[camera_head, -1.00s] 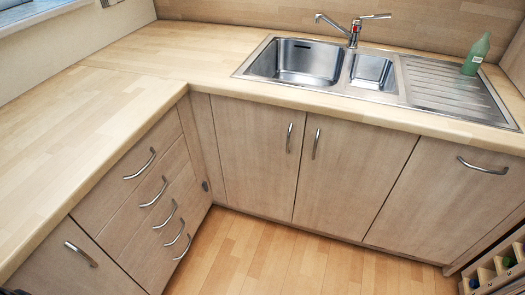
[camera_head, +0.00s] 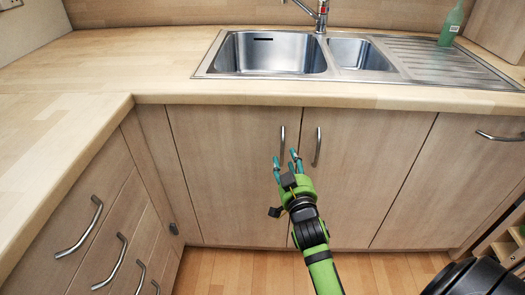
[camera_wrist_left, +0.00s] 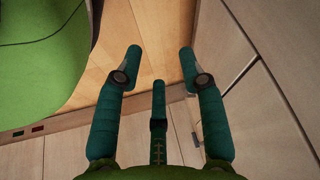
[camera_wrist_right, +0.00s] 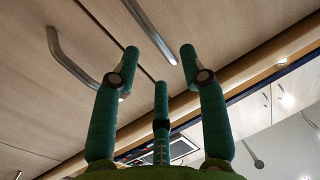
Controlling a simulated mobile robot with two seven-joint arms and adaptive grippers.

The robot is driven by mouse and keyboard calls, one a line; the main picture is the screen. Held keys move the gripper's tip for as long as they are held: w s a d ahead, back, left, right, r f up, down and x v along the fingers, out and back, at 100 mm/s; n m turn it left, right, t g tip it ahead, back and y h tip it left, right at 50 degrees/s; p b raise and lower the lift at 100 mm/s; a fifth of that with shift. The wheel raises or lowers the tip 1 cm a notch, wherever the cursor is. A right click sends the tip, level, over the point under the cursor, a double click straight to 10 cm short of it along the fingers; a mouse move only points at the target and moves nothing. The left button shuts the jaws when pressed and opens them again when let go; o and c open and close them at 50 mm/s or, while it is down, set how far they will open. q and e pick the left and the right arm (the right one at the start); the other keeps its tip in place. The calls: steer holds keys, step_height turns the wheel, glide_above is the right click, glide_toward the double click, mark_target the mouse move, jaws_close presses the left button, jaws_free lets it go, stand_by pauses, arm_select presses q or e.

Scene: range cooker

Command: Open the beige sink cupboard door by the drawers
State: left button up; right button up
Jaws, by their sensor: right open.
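The sink cupboard door by the drawers (camera_head: 225,185) is shut, with a vertical silver bar handle (camera_head: 283,141) near its right edge. My right gripper (camera_head: 287,160) is open and empty, close to this handle and just below it in the head view. In the right wrist view, the handle (camera_wrist_right: 150,33) reaches into the gap between the two front fingertips (camera_wrist_right: 160,53); I see no grip on it. My left gripper (camera_wrist_left: 159,60) is open and empty in its wrist view, pointing towards the floor and cupboard fronts. It is out of the head view.
The neighbouring door's handle (camera_head: 318,147) is close to the right of my right gripper; it also shows in the right wrist view (camera_wrist_right: 75,62). The worktop edge (camera_head: 300,100) overhangs above. Drawers with bar handles (camera_head: 82,228) stand at the left. Floor (camera_head: 225,270) shows below.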

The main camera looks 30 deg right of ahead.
mark_target(283, 153)
steer(key=x, duration=0.6)
steer(key=shift+s+d, duration=0.1)
jaws_close()
